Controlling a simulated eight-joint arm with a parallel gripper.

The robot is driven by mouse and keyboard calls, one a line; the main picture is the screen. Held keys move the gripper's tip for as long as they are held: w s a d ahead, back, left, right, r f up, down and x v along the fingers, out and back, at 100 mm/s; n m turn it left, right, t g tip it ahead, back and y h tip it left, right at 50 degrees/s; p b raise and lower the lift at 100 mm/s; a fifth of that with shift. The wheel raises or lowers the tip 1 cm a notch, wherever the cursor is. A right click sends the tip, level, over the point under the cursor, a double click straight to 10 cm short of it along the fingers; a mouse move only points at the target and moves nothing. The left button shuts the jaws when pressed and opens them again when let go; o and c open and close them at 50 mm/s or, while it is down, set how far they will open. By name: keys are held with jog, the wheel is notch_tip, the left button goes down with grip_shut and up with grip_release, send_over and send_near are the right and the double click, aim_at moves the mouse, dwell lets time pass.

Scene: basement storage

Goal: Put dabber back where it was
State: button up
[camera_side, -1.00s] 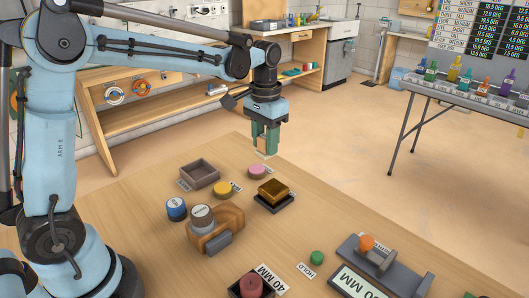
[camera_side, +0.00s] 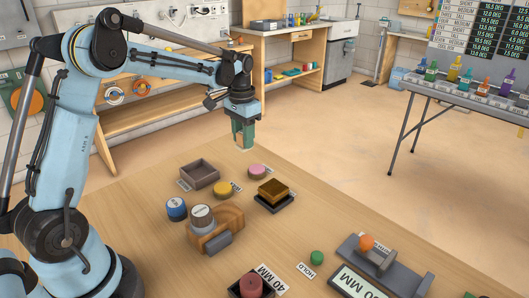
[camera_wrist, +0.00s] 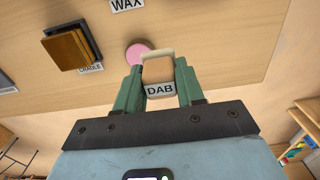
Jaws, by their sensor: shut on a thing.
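My gripper (camera_side: 243,132) is shut on a tan block with a pale far end and a white DAB label, which I take to be the dabber (camera_wrist: 158,72). The dabber sits between the two green fingers in the wrist view. In the side view the fingers mostly hide it. The gripper hangs above the far edge of the wooden table, beyond the pink disc (camera_side: 258,171) and the empty square tray (camera_side: 200,177). The pink disc also shows just past the dabber in the wrist view (camera_wrist: 138,52).
A golden-brown block (camera_side: 273,188) sits on a dark cradle. A yellow disc (camera_side: 223,189), a blue pot (camera_side: 176,209) and a wooden holder with a grey-topped piece (camera_side: 215,228) stand nearby. A green button (camera_side: 316,257) is nearer the front.

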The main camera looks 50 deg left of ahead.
jog(key=a+f, duration=0.1)
jog(key=a, duration=0.1)
jog(key=a+f, duration=0.1)
jog(key=a, duration=0.1)
jog(key=w+a+f, duration=0.1)
jog(key=shift+a+f, duration=0.3)
jog(key=shift+a, duration=0.1)
jog(key=shift+f, duration=2)
jog(key=shift+f, duration=0.15)
jog(key=o, duration=1)
